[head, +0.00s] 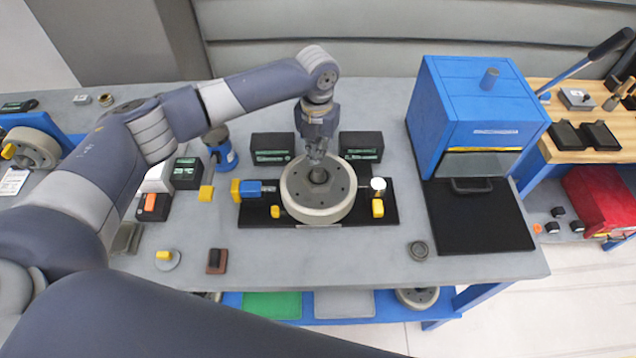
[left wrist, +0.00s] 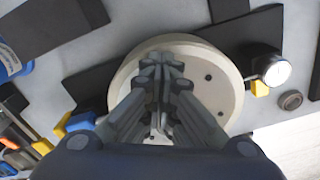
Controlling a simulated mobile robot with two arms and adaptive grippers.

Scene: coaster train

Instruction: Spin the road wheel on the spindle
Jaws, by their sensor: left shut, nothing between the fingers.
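The road wheel (head: 318,207) is a pale grey disc with a dark hub and several holes, lying flat over a black base plate (head: 378,213) in the middle of the bench. It also shows in the left wrist view (left wrist: 205,60). The spindle is not clearly seen; a dark hub stands at the wheel's centre. My left gripper (head: 317,160) is shut and empty, pointing down just above the hub. In the left wrist view its fingers (left wrist: 160,115) cover the hub, so contact cannot be told. My right gripper is not in view.
Dark boxes (head: 272,147) (head: 361,146) stand behind the wheel. A blue cabinet (head: 475,110) stands further right. The bench front holds a small ring (head: 418,250) and is mostly clear.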

